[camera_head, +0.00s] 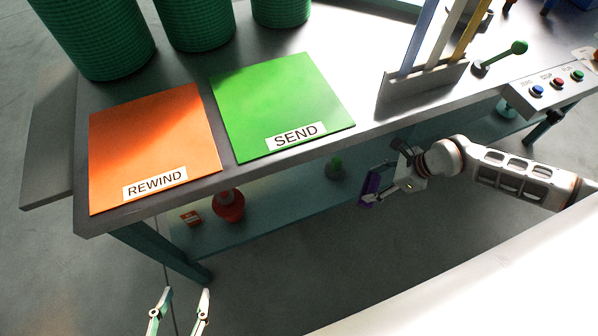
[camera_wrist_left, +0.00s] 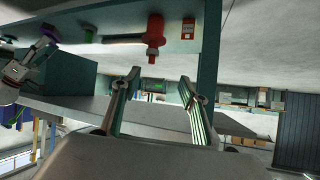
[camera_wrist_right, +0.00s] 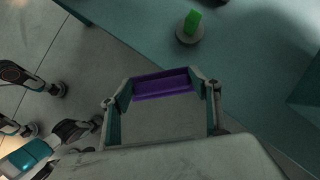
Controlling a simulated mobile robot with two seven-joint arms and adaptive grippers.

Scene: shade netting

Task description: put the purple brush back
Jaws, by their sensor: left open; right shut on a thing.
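The purple brush (camera_head: 371,186) is held by my right gripper (camera_head: 386,186), in front of the workbench's near edge and lower than its top. In the right wrist view the brush (camera_wrist_right: 162,84) lies across between the two fingertips of the right gripper (camera_wrist_right: 162,92), which are shut on it. My left gripper (camera_head: 180,296) is open and empty at the bottom left of the head view, apart from the bench. In the left wrist view the fingers of the left gripper (camera_wrist_left: 160,85) stand wide apart with nothing between them.
The bench top (camera_head: 350,55) carries an orange REWIND mat (camera_head: 150,140), a green SEND mat (camera_head: 280,100), green rolls (camera_head: 95,40), a slotted rack (camera_head: 425,85) and a button panel (camera_head: 550,85). The lower shelf (camera_head: 270,215) holds a red object (camera_head: 229,206) and a green-topped piece (camera_head: 335,168).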

